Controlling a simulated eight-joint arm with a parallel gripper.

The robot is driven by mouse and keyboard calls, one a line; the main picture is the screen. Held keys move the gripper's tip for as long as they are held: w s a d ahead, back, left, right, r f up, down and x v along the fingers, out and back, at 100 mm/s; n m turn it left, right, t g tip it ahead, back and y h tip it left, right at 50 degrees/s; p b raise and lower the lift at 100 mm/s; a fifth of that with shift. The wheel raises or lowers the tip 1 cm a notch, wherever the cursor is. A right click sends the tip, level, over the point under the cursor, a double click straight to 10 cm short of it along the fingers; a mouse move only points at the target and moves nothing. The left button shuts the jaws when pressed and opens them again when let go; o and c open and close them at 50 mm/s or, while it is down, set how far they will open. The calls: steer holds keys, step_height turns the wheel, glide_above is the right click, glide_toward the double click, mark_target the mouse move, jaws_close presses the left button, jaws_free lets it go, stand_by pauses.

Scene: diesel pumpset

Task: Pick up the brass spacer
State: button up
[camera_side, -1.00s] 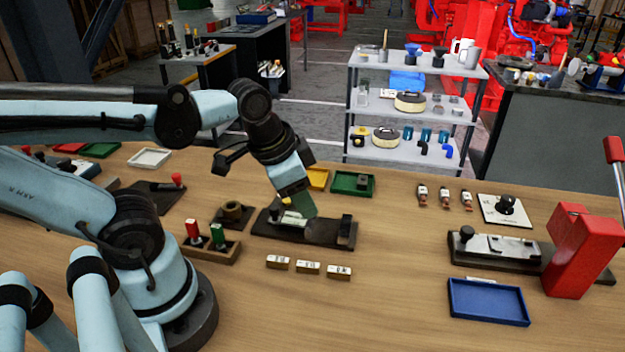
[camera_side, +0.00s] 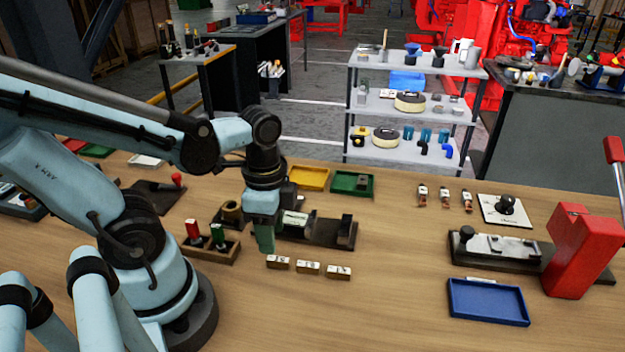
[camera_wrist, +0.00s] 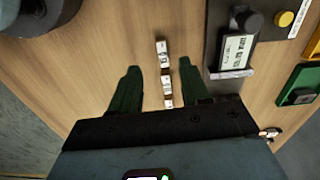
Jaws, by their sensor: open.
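Three small blocks with white labelled tops and brass-brown sides lie in a row on the bench: a left block (camera_side: 278,262), a middle block (camera_side: 308,268) and a right block (camera_side: 339,272). Their labels are too small to read surely, and I cannot tell which one is the brass spacer. My gripper (camera_side: 264,240) is open and empty, pointing down just behind the left block. In the wrist view, the blocks (camera_wrist: 163,54) show in a line between the green fingers of my gripper (camera_wrist: 158,67). The fingers do not visibly touch any block.
A blue tray (camera_side: 488,302) lies right. The front bench is clear.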

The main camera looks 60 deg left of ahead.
mark_target(275, 258)
steer(key=shift+w+a+f, duration=0.1)
steer(key=shift+f, duration=3.05)
jaws_close()
